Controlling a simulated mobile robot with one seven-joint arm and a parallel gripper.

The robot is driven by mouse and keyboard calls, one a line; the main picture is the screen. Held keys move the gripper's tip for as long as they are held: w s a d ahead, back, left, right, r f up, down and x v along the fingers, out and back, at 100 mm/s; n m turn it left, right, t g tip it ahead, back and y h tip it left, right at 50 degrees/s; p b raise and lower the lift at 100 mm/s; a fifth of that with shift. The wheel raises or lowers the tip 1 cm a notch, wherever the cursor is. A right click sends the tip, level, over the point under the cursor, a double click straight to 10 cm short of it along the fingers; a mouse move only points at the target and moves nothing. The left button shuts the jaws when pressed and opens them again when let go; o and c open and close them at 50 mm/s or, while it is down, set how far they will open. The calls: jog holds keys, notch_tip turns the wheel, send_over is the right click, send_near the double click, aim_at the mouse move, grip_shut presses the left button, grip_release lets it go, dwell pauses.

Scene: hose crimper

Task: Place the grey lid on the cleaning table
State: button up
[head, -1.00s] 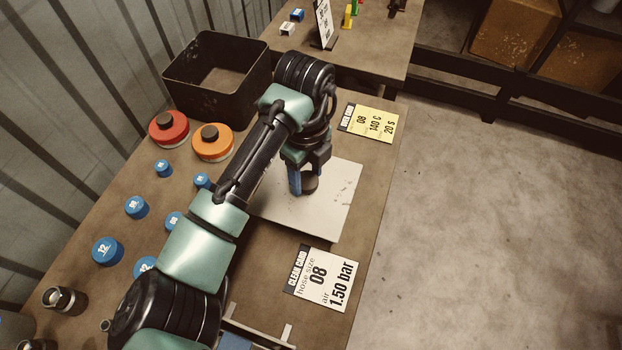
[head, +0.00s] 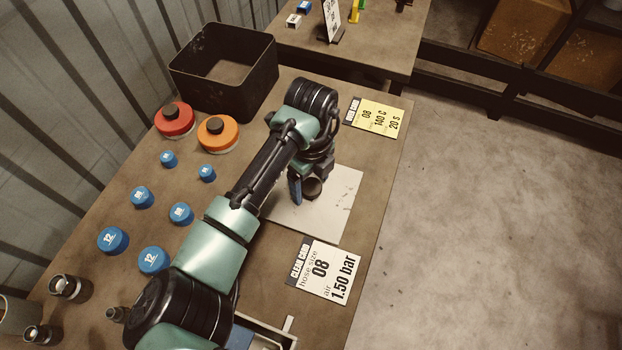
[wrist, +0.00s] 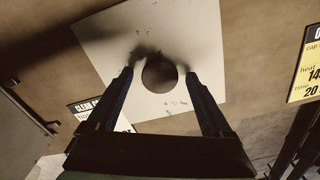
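A dark round piece, seemingly the grey lid (head: 313,188), is at my gripper over the white board (head: 338,218). In the wrist view the dark disc (wrist: 160,73) shows against the board (wrist: 200,30), between my fingertips. My gripper (wrist: 158,75) points down with its fingers spread, and there is a gap on each side of the disc. In the head view, one blue finger of my gripper (head: 297,190) shows just left of the lid. The arm hides part of the board's left side. Dark shadows lie beside the fingertips.
The table also holds a "CLEAN CARD" (head: 325,271), a yellow card (head: 375,117), a black bin (head: 222,98), red (head: 175,121) and orange (head: 217,134) lids, and several blue caps (head: 141,197). Another table (head: 385,50) stands behind. Open floor lies to the right.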

aim_at(311, 186)
notch_tip(311, 186, up, 12)
jog(key=b, duration=0.1)
jog(key=shift+r, duration=0.2)
dwell(0.4)
